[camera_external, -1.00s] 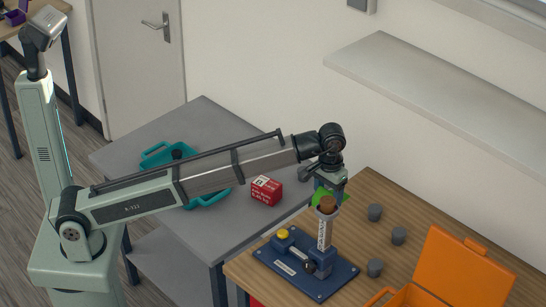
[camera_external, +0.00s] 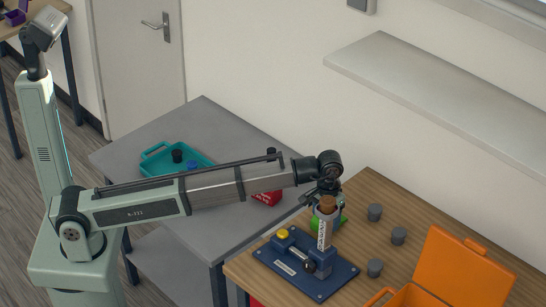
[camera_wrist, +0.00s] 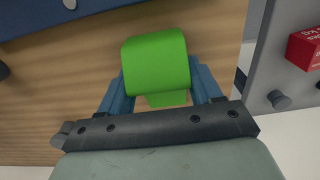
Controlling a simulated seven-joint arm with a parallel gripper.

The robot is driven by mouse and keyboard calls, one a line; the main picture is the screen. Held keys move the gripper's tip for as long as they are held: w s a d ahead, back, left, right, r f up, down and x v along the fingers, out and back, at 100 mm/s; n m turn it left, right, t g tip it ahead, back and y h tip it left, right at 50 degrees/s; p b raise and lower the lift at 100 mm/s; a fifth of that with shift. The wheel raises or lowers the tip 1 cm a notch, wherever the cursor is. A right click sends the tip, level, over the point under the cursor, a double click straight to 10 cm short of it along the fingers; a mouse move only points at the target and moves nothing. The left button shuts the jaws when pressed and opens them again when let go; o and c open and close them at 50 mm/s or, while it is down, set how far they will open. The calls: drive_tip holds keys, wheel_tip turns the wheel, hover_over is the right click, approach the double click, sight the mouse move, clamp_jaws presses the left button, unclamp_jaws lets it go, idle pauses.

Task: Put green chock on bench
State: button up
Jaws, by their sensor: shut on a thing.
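The green chock (camera_wrist: 157,62) is between the two blue fingers of my gripper (camera_wrist: 160,84) in the wrist view, with wood grain behind it. In the external view, my gripper (camera_external: 328,196) is low over the wooden-topped bench (camera_external: 345,185), behind the blue fixture's post. I cannot tell whether the chock touches the wood.
The blue fixture (camera_external: 290,277) with its upright post stands close in front of my gripper. Several grey cups (camera_external: 375,212) and an open orange case (camera_external: 450,268) are to the right. The grey table (camera_external: 215,125) holds a teal tray (camera_external: 205,160) and a red box (camera_external: 266,198).

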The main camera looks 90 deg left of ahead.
drive_tip(key=shift+f, duration=0.1)
drive_tip(key=o, duration=1.4)
drive_tip(key=shift+c, duration=0.2)
wheel_tip(320, 180, up, 12)
